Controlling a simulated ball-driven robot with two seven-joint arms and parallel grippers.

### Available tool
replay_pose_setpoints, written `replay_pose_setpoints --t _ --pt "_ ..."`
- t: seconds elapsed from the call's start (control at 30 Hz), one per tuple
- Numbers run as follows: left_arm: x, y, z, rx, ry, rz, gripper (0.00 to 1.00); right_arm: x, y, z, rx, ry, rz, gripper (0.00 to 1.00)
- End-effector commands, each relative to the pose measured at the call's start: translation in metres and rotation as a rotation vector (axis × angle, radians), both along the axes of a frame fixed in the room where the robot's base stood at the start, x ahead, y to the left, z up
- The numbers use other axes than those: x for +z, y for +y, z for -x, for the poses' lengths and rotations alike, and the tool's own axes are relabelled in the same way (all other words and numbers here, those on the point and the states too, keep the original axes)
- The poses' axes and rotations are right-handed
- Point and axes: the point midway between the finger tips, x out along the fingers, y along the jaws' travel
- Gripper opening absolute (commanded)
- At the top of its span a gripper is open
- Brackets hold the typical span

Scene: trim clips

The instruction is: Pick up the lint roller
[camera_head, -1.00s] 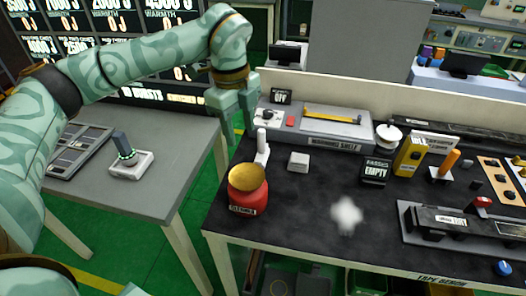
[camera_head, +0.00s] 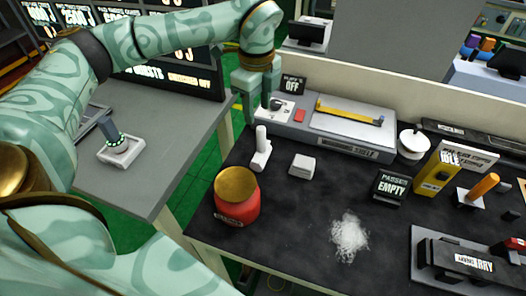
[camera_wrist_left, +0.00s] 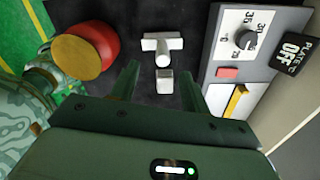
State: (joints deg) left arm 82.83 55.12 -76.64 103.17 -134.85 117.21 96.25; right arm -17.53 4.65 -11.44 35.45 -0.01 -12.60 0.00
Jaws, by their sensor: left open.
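The white T-shaped tool, which looks like the lint roller (camera_head: 261,148), stands on the dark bench behind the red jar. In the left wrist view the lint roller (camera_wrist_left: 162,46) shows its crossbar and a stub pointing towards the camera, beyond the fingertips. My left gripper (camera_head: 259,112) is open and empty, above and behind the roller in the head view, with a gap between them. In the left wrist view its fingers (camera_wrist_left: 160,80) point towards the roller, and a small white block (camera_wrist_left: 164,84) appears between them, lower down. My right gripper is not in view.
A red jar (camera_head: 237,200) with a gold top stands close in front of the roller. The grey warming shelf (camera_head: 300,135) lies behind it. White fluff (camera_head: 348,237) lies on the bench. A grey side table (camera_head: 165,165) with a joystick is at left.

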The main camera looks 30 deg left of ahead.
Motion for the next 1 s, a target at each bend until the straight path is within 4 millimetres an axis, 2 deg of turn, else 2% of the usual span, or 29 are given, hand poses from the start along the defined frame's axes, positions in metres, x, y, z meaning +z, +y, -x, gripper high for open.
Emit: replay_pose_setpoints --t 0.03,0.1,0.2,0.43,0.7,0.93,1.0 --pt "-0.016 0.0 0.0 -0.001 0.005 0.0 0.47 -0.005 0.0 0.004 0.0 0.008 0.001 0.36" --pt "-0.029 0.0 0.0 -0.001 0.004 0.001 0.47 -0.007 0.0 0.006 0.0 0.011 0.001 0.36" --pt "-0.042 0.0 0.0 -0.001 0.002 0.001 0.47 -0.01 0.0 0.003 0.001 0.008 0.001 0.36" --pt "-0.056 -0.001 -0.001 -0.001 0.0 0.001 0.47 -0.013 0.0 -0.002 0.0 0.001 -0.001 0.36" --pt "-0.099 -0.003 -0.004 0.0 0.003 0.0 0.47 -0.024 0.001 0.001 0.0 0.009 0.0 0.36" --pt "-0.1 -0.004 -0.004 -0.001 -0.001 0.0 0.47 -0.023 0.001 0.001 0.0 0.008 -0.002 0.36" --pt "-0.099 -0.004 -0.004 -0.001 -0.001 0.0 0.27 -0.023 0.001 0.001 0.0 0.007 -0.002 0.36"
